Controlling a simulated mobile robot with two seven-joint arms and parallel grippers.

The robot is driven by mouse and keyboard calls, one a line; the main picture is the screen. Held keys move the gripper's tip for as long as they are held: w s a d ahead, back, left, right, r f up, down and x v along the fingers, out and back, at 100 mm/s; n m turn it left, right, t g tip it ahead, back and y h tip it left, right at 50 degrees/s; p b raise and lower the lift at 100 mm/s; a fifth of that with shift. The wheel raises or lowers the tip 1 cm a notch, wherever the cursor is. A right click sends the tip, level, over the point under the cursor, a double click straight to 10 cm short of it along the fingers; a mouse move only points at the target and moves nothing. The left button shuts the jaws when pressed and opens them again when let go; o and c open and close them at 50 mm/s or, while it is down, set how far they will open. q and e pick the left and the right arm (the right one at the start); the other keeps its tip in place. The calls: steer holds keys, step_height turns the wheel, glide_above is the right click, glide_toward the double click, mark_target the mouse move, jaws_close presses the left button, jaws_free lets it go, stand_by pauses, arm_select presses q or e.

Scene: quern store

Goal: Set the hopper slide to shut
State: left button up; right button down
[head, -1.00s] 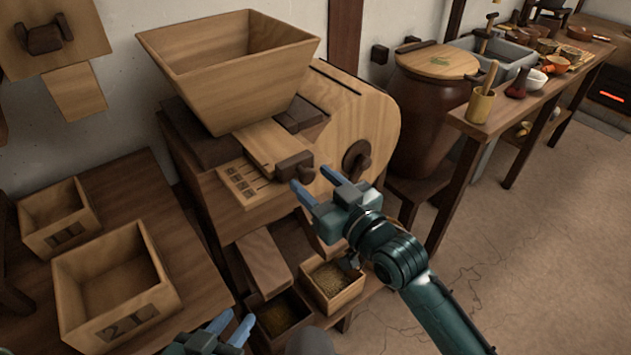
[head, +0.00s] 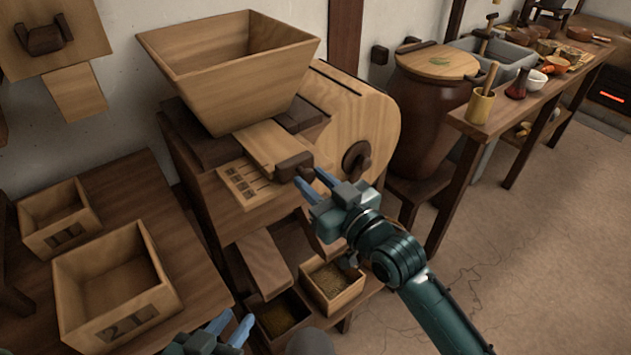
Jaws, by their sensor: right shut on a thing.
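The hopper slide (head: 266,142) is a pale board under the wooden hopper (head: 228,75), with a dark block handle (head: 293,166) at its front end. A plate with dark marks (head: 244,184) lies beside it on the left; the marks are too small to read. The board sticks out from under the hopper. My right gripper (head: 308,178) is shut on the dark handle, its blue fingers at the handle's front end. My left gripper (head: 231,326) is low at the bottom edge, partly cut off, its fingers apart and empty.
A round wooden housing with a dark knob (head: 357,160) stands right of the slide. Below are a sloping chute (head: 265,262) and boxes of grain (head: 332,285). Empty numbered boxes (head: 118,285) stand on the left table. The floor at right is clear.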

mark_target(298, 168)
steer(key=shift+w+a+r, duration=0.1)
steer(key=shift+w+a, duration=0.1)
steer(key=shift+w, duration=0.1)
steer(key=p+x, duration=0.1)
steer(key=x, duration=0.3)
steer(key=shift+w+a, duration=0.1)
steer(key=shift+w, duration=0.1)
steer(key=c, duration=1.5)
jaws_free()
steer(key=shift+r, duration=0.1)
steer(key=o, duration=0.3)
steer(key=shift+w+a, duration=0.1)
steer(key=shift+o, duration=0.5)
steer(key=shift+f, duration=0.2)
